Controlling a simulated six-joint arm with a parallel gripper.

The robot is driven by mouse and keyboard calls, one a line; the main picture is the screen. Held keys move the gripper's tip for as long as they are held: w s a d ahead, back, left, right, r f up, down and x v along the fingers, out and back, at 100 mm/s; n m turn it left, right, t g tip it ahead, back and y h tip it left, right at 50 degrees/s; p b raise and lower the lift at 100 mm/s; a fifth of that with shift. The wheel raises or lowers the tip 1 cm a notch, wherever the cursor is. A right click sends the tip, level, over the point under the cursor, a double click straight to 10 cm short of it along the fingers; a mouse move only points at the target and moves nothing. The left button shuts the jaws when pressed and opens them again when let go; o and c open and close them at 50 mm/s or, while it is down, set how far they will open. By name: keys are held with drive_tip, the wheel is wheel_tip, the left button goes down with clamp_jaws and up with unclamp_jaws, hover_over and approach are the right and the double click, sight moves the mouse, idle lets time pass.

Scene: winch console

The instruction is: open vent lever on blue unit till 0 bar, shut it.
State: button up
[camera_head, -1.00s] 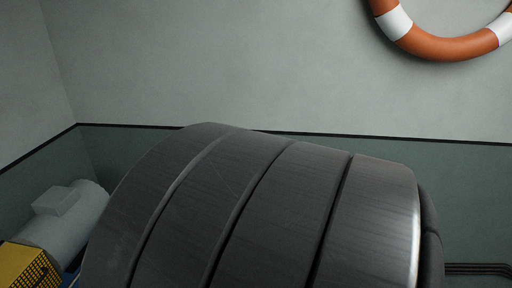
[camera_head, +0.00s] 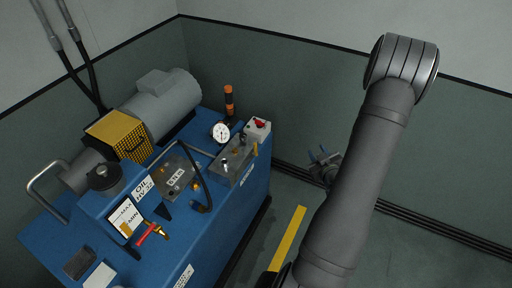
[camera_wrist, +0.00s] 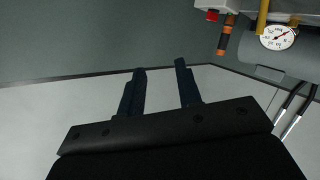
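The blue unit (camera_head: 225,222) stands at the left in the head view. Its round white gauge (camera_head: 221,132) also shows in the wrist view (camera_wrist: 278,37); the pressure cannot be read surely. A metal valve block (camera_head: 233,165) with small levers sits below the gauge, with a yellow lever (camera_head: 255,149) at its right end. A red-handled brass tap (camera_head: 150,232) is at the unit's front, by the oil level plate. I cannot tell which is the vent lever. My gripper (camera_head: 322,153) is right of the unit, apart from it. In the wrist view, its fingers (camera_wrist: 160,80) are apart and empty.
An orange-and-black handle (camera_head: 229,100) stands behind the gauge. A white box with a red knob (camera_head: 259,125) is at the unit's far right corner. A black hose (camera_head: 203,180) arches over the unit's top.

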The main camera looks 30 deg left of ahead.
drive_tip(key=s+a+f+n+g+y, duration=0.1)
drive_tip(key=s+a+f+g+y, duration=0.1)
drive_tip(key=s+a+f+y, duration=0.6)
drive_tip(key=h, duration=0.2)
approach(256, 149)
drive_tip(key=x, duration=1)
drive_tip(key=shift+w+a+r, duration=0.1)
drive_tip(key=shift+w+a, duration=0.1)
drive_tip(key=shift+a, duration=0.1)
drive_tip(key=shift+c, duration=0.2)
clamp_jaws()
